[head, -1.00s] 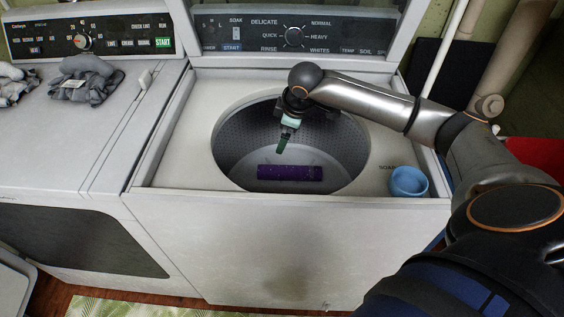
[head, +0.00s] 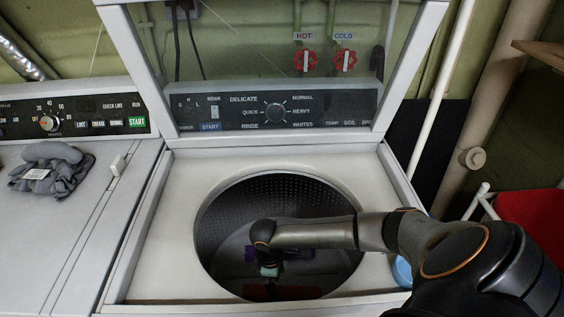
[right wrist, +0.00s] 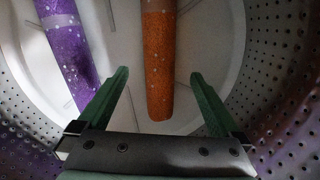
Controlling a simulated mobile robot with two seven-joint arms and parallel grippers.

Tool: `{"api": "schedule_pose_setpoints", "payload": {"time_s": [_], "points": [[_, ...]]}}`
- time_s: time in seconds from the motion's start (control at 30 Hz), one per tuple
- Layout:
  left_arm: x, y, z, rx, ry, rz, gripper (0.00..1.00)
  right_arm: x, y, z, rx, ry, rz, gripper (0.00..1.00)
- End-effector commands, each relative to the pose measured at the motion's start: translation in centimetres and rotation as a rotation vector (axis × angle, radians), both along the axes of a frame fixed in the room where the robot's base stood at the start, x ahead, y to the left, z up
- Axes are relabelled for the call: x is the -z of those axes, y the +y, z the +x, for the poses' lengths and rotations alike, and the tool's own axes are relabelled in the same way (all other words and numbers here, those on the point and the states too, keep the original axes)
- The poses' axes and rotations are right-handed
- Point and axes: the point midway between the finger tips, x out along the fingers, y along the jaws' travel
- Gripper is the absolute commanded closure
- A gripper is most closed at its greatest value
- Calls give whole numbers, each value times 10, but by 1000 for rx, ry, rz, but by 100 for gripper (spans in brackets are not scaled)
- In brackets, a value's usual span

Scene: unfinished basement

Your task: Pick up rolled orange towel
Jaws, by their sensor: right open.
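The rolled orange towel (right wrist: 158,65) lies on the drum floor of the open washer, and in the right wrist view it lies lengthwise between my finger tips. In the head view it is a dark orange strip (head: 258,292) low in the drum, partly hidden by my gripper. My right gripper (head: 270,276) reaches down into the drum. In the right wrist view its green fingers (right wrist: 160,78) are spread, one on each side of the towel; I cannot tell whether they touch it. My left gripper is not in view.
A purple roll (right wrist: 67,50) lies beside the orange towel. The perforated drum wall (right wrist: 284,85) surrounds my gripper closely. The washer lid (head: 424,55) stands open. A blue bowl (head: 402,271) sits right of the opening, partly behind my arm. Grey cloth (head: 50,168) lies on the left machine.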

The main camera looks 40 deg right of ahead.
Motion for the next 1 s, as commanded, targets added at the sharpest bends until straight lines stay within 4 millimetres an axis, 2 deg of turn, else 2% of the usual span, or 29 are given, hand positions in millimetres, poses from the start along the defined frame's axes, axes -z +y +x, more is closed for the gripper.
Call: {"api": "schedule_pose_setpoints", "payload": {"time_s": [0.17,0.4,0.53,0.73,1.0], "points": [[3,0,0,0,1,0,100,14,-2,-2,-1,1,-1,0],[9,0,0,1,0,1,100,49,-8,-5,-1,1,-1,0],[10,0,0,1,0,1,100,56,-9,-6,-2,1,0,0],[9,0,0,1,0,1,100,56,-9,-6,-2,0,0,0],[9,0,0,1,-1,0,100,56,-9,-6,-1,0,0,29]]}}
